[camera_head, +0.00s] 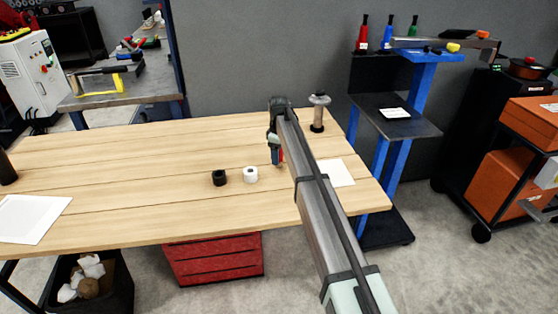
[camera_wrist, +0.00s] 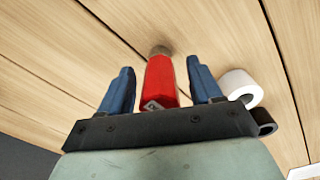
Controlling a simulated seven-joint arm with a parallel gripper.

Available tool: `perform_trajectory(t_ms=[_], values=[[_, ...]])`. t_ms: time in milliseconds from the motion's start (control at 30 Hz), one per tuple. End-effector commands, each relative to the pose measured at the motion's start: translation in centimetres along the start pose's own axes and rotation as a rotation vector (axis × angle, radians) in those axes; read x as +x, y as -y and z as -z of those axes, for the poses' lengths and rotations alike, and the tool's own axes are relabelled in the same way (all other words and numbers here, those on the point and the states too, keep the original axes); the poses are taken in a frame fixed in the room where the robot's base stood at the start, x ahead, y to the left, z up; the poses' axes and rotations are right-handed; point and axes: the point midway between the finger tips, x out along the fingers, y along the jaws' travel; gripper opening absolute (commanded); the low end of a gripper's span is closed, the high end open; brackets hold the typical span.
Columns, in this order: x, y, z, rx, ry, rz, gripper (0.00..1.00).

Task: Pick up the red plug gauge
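The red plug gauge (camera_wrist: 160,80) has a red body and a dull grey-brown far end, with a small light label near my gripper. In the wrist view it lies between the two blue fingers of my gripper (camera_wrist: 159,82). A gap shows on each side of it, so the gripper is open around it and not pressing on it. In the head view my gripper (camera_head: 277,157) is low over the wooden table (camera_head: 130,150), and only a sliver of red shows beside it; my arm hides the rest.
A white ring (camera_head: 250,174) and a black ring (camera_head: 219,178) sit close by on the table; both also show right of the fingers in the wrist view. A metal post-like piece (camera_head: 318,115) stands at the back right. A white sheet (camera_head: 338,172) lies right of my arm. The table's left-middle is clear.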

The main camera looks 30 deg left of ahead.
Motion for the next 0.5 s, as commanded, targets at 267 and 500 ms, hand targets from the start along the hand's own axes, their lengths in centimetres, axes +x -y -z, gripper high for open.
perform_trajectory(t_ms=[267,500], values=[[-0.02,0.00,0.00,0.000,0.000,0.000,0.37],[-0.02,0.00,0.00,0.000,0.000,0.000,0.14]])
